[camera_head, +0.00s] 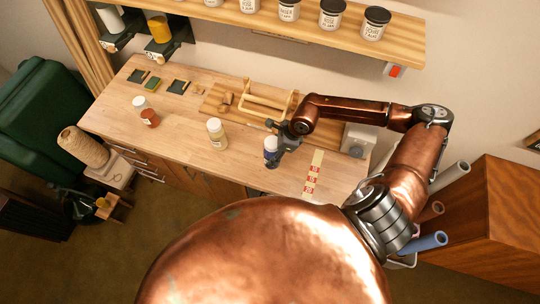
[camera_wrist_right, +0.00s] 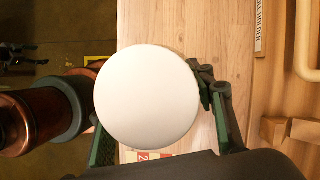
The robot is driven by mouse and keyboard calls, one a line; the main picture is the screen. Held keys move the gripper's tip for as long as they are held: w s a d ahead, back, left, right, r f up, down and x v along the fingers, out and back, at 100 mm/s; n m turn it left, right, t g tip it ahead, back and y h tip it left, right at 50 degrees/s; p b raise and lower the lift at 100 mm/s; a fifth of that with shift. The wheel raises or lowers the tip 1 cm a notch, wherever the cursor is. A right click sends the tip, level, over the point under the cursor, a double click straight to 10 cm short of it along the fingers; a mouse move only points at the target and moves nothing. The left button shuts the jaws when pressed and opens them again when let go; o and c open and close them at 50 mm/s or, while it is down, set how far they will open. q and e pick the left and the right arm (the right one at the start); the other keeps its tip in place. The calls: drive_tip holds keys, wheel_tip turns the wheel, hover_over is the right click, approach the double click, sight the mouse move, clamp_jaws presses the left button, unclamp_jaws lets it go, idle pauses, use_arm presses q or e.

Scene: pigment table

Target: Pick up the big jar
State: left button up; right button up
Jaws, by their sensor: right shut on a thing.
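My right gripper (camera_head: 279,153) is shut on a jar with a white lid (camera_head: 270,144) and a dark blue body, near the front of the wooden table. In the right wrist view the round white lid (camera_wrist_right: 147,97) fills the space between the green-padded fingers and hides most of the jar's body. I cannot tell whether its base touches the table. A second white-lidded jar (camera_head: 217,135) with pale yellow contents stands upright to the left. Two smaller jars, one pale (camera_head: 140,104) and one red-brown (camera_head: 150,118), stand farther left. My left gripper is not in view.
A wooden board with a frame (camera_head: 265,105) lies behind the held jar. A strip with red marks (camera_head: 314,175) lies to its right. A grey-white box (camera_head: 357,140) stands at the table's right. A shelf (camera_head: 400,42) with several black-lidded jars hangs above. The table's middle is mostly clear.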

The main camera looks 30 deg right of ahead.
use_arm(q)
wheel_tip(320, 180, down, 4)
drive_tip(key=b, duration=0.3)
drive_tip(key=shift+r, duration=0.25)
use_arm(e)
drive_tip(key=s+r, duration=0.8)
drive_tip(key=s, duration=0.4)
drive_tip(key=shift+s+d, duration=0.3)
drive_tip(key=shift+s, duration=0.05)
drive_tip(key=shift+r, duration=0.1)
